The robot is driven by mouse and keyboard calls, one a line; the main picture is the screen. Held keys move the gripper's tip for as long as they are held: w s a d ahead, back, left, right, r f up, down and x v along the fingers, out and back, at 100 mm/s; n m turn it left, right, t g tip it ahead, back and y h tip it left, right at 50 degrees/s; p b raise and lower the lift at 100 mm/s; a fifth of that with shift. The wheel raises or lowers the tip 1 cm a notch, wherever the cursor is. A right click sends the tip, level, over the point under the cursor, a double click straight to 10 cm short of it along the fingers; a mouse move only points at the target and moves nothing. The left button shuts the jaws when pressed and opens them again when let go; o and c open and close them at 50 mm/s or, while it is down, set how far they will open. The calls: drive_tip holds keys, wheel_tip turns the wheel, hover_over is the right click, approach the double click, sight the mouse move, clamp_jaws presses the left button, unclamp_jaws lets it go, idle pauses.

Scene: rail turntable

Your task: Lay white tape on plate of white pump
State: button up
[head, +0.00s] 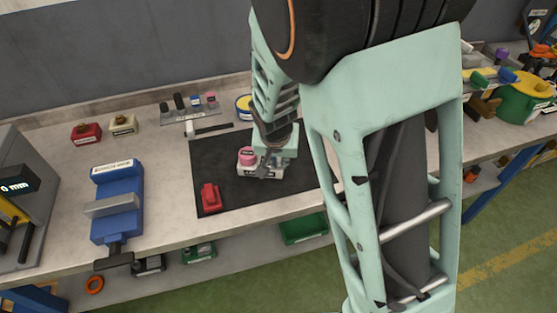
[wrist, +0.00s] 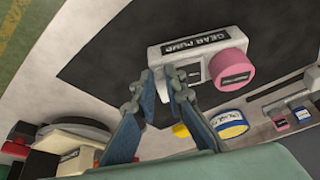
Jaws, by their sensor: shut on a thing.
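The white pump (wrist: 200,40), labelled GEAR PUMP, lies on the black mat. It also shows in the head view (head: 266,173), partly hidden by my gripper. A pink roll (wrist: 229,70) with a dark label sits against the pump's top at one end; it also shows in the head view (head: 247,155). My gripper (wrist: 163,80) is at the pump, beside the pink roll.
A red part (head: 209,197) lies on the black mat (head: 215,160). A blue vise (head: 117,200) stands to the left. A yellow and blue tin (head: 243,107) and a rack of small items (head: 195,103) are behind. The mat's left part is mostly clear.

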drive_tip(key=shift+f, duration=0.1)
drive_tip(key=o, duration=0.8)
drive_tip(key=shift+o, duration=0.2)
